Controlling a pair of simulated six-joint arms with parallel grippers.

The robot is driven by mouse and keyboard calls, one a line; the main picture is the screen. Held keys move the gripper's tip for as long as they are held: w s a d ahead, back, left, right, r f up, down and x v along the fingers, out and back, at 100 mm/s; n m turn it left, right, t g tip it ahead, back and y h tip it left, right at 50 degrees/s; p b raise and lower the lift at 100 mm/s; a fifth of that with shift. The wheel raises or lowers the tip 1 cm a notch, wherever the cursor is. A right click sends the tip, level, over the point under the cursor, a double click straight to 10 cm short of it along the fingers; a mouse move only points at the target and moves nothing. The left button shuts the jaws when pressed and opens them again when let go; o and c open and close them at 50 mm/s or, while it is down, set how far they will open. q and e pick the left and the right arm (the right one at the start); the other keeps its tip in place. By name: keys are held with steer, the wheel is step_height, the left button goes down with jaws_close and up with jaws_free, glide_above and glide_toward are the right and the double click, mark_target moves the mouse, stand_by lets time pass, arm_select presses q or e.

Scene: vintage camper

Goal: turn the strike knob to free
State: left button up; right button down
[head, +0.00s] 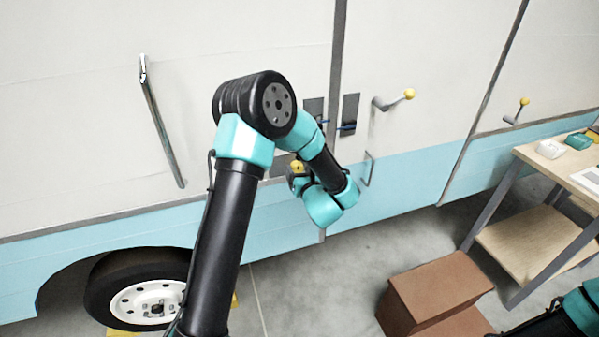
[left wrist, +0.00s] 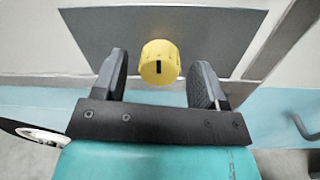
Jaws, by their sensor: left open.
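The strike knob (left wrist: 160,60) is a round yellow knob on a grey metal plate (left wrist: 95,35) in the left wrist view. My left gripper (left wrist: 159,78) is open, with one black finger on each side of the knob and a visible gap on both sides. In the head view the yellow knob (head: 297,167) shows small beside my left wrist. My left arm hides much of the plate and most of the gripper there. No lettering on the plate is readable.
The camper door has a long metal handle (head: 160,120) at left and a yellow-tipped lever (head: 394,100) at right. A wheel (head: 150,290) is below. A brown step (head: 437,290) and a wooden workbench (head: 520,240) stand at right. Part of my right arm shows at the lower right.

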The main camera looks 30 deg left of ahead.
arm_select(q)
steer(key=c, duration=0.9)
